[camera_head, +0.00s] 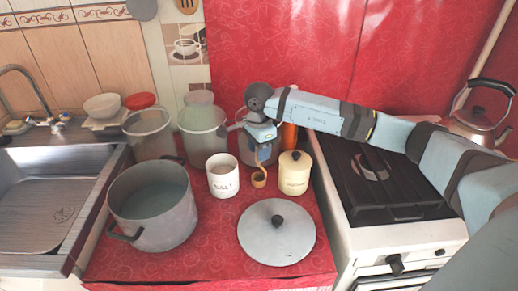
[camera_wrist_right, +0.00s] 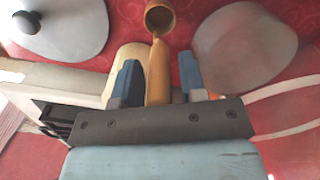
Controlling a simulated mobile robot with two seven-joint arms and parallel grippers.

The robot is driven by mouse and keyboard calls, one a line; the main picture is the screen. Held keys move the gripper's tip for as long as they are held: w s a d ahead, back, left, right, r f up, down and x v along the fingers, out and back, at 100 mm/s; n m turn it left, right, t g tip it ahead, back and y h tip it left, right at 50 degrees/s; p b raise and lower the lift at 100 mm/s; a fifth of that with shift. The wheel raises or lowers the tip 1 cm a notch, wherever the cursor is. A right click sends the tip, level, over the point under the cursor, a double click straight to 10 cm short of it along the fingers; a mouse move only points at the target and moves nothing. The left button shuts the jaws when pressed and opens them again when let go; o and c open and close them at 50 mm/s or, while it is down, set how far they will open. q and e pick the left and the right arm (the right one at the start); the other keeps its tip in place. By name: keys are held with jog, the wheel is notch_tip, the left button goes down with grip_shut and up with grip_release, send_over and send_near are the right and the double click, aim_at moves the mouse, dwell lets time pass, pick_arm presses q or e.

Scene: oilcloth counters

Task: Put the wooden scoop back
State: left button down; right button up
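My right gripper (camera_head: 262,136) is above the counter, its fingers closed around the handle of the wooden scoop (camera_head: 259,180). The scoop hangs bowl-down between the white salt jar (camera_head: 223,182) and the cream lidded canister (camera_head: 294,176). The head view does not show clearly whether its bowl touches the cloth. In the right wrist view the scoop's brown handle (camera_wrist_right: 159,75) runs between the two blue fingertips (camera_wrist_right: 158,85), with its round cup beyond. My left gripper is out of view.
A big grey pot (camera_head: 152,232) stands front left and a round lid (camera_head: 277,240) lies front right on the red cloth. Tall containers (camera_head: 203,137) stand behind. A sink (camera_head: 45,205) is left, a stove (camera_head: 385,185) with a kettle (camera_head: 477,122) right.

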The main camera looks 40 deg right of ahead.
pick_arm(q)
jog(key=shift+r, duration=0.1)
pick_arm(e)
jog(key=shift+o, duration=0.3)
jog(key=shift+r, duration=0.2)
pick_arm(q)
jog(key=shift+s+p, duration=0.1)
jog(key=shift+p, duration=0.5)
pick_arm(e)
notch_tip(320, 180, up, 12)
jog(key=shift+r, duration=0.1)
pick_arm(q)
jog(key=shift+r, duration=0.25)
